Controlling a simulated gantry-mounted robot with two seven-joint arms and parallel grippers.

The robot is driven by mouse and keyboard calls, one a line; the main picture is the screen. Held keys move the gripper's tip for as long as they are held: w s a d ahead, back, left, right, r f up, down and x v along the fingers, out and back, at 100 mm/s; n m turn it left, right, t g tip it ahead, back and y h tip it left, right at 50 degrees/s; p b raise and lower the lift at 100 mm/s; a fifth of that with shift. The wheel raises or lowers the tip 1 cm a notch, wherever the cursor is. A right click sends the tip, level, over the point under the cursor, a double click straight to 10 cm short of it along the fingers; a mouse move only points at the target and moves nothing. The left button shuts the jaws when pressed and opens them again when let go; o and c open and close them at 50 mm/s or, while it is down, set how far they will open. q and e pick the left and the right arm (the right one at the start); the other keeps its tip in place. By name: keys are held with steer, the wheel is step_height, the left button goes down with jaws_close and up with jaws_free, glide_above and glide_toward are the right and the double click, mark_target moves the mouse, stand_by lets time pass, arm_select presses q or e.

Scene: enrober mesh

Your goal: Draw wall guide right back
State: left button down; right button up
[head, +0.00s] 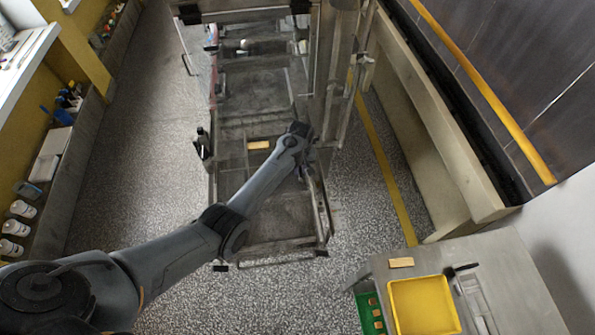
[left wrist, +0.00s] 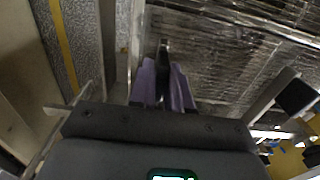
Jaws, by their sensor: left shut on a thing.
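The enrober (head: 262,95) is a long metal frame with mesh belt sections in the middle of the head view. My left arm reaches across to its right side. My left gripper (head: 304,170) is there, small and partly hidden by its own wrist. In the left wrist view the purple fingers (left wrist: 164,88) are close together, shut on a thin dark piece (left wrist: 163,52) at the edge of the mesh. I take it for part of the right wall guide; most of it is hidden between the fingers. My right gripper is out of view.
A long beige bench (head: 440,130) runs along the right. Speckled floor is clear left of the enrober.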

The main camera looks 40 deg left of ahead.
arm_select(q)
steer(key=c, duration=1.5)
jaws_free()
steer(key=shift+w+d, duration=0.1)
steer(key=o, duration=0.3)
steer(key=shift+w+d, duration=0.1)
steer(key=shift+w, duration=0.05)
steer(key=shift+o, duration=0.2)
steer(key=shift+r, duration=0.65)
step_height(320, 180, up, 10)
steer(key=shift+f, duration=0.2)
